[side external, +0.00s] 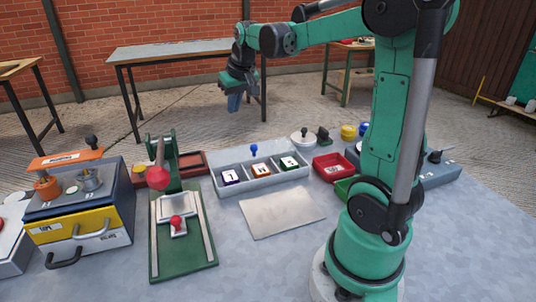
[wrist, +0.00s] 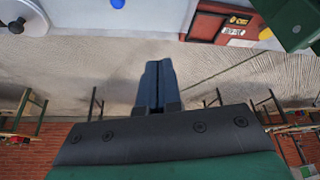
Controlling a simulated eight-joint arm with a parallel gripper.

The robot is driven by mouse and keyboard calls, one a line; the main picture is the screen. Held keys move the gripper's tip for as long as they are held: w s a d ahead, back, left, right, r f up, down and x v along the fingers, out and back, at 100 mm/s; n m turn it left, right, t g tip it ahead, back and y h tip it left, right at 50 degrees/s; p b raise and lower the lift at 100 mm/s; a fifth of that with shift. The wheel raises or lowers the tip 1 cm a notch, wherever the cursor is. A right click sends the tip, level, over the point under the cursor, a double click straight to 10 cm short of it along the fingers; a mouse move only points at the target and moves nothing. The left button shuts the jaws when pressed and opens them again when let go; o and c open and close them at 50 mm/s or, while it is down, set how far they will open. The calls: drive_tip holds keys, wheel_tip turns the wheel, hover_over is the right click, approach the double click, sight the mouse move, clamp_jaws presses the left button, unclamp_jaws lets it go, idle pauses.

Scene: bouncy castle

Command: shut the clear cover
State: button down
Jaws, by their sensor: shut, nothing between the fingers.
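I cannot make out a clear cover for certain in either view. In the side view, an orange labelled bar (side external: 66,158) stands above the top of a grey box with a yellow drawer (side external: 80,225), at the left; whether clear material joins it is too small to tell. A grey tray (side external: 230,190) with three compartments holds one lettered block in each, and a blue knob (side external: 254,149) stands at its back. My gripper (side external: 234,104) is shut and empty, high above and behind the tray. The wrist view shows its blue fingers (wrist: 156,80) pressed together.
A green press with a red head (side external: 157,177) stands right of the box. A bare metal plate (side external: 282,212) lies in front of the tray. A red bin (side external: 333,167) and a green bin (side external: 345,188) are near my base. The table front is clear.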

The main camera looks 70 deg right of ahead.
drive_tip(key=m, duration=0.1)
hover_over(248, 149)
drive_tip(key=f, duration=0.1)
drive_tip(key=shift+g, duration=0.3)
drive_tip(key=x, duration=0.9)
drive_tip(key=shift+s+a+f, duration=0.3)
drive_tip(key=shift+f, duration=0.3)
drive_tip(key=shift+s+a+f, duration=0.1)
drive_tip(key=shift+s+a, duration=0.2)
drive_tip(key=shift+s, duration=0.2)
drive_tip(key=shift+s+a+f, duration=0.1)
drive_tip(key=shift+s+a, duration=0.2)
drive_tip(key=shift+s, duration=0.15)
drive_tip(key=shift+s+a+f, duration=0.15)
drive_tip(key=shift+s+a, duration=0.3)
drive_tip(key=shift+s, duration=0.3)
